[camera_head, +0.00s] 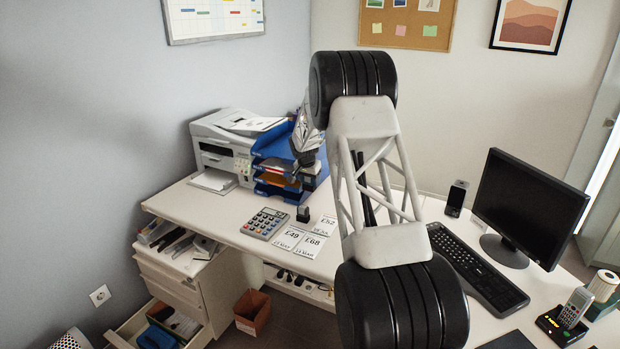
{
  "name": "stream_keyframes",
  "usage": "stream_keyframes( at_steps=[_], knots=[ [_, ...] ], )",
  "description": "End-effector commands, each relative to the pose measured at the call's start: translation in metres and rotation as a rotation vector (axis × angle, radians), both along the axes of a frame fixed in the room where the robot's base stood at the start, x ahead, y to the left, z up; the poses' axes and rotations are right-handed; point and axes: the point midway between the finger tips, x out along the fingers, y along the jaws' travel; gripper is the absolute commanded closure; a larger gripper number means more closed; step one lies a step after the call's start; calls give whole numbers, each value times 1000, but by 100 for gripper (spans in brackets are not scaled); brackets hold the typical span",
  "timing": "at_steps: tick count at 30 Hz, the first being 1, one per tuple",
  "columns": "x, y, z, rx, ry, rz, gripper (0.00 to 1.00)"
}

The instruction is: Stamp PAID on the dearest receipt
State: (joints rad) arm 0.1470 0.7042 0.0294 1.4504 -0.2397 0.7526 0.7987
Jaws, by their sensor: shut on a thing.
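Three white receipts lie on the desk: one marked £49 (290,237), one marked £68 (313,243) and one marked £52 (326,222) behind them. £68 is the highest figure I can read. My gripper (306,150) is in front of the blue letter trays, above and behind the receipts. It is shut on a small dark thing (307,158) under its fingers; I cannot tell from here whether this is a stamp. A small black stamp-like block (303,214) stands upright on the desk just behind the receipts. No stamp mark is readable on the receipts at this size.
A calculator (264,223) lies left of the receipts. Blue letter trays (272,164) and a white printer (225,152) stand behind. A keyboard (478,267) and monitor (530,208) are at the right. My arm hides the desk's middle.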

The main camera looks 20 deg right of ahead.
Motion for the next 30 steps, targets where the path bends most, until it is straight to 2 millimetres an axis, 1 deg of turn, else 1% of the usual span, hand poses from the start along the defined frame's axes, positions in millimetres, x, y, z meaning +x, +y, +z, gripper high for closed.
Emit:
stream_keyframes(
  at_steps=[5,11,15,18,21,25,30],
  knots=[
    [-30,12,-11,-3,1,-1,60],
    [-79,29,-30,-6,2,-2,60],
    [-116,42,-42,-6,1,0,60],
    [-141,50,-50,-3,2,1,60],
    [-161,56,-56,-2,1,1,60],
    [-179,61,-62,1,2,2,60],
    [-188,64,-65,2,0,2,60]
  ],
)
